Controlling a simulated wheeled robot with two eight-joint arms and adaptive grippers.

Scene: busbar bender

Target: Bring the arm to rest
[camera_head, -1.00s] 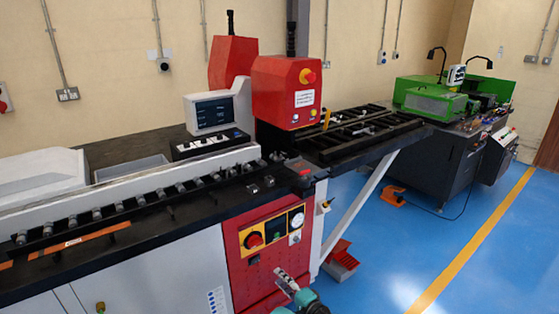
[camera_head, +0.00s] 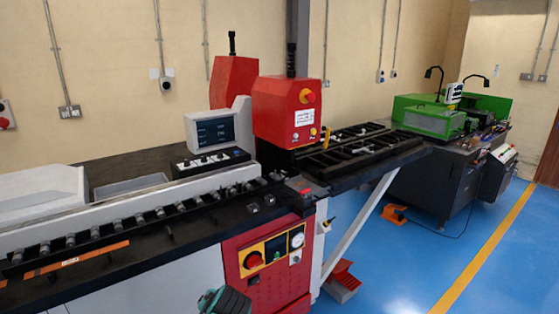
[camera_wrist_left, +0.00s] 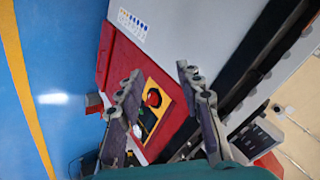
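My left gripper (camera_wrist_left: 158,78) shows in the left wrist view with its two fingers spread apart. It is open and nothing is between the fingertips. Beyond the fingers is the red front of the bender with its yellow control panel (camera_wrist_left: 170,97) and a red knob (camera_wrist_left: 153,97). In the head view a teal part of my arm (camera_head: 226,302) shows at the bottom edge, left of the panel (camera_head: 274,256); its fingers are not visible there. My right gripper is in neither view.
The busbar bender with its red head (camera_head: 288,110) and long roller bed (camera_head: 140,218) fills the left and middle. A black rack (camera_head: 360,152) extends right on a slanted strut. A red-topped foot pedal (camera_head: 342,277) stands on the blue floor (camera_head: 400,270). A green machine (camera_head: 428,112) stands at the back right.

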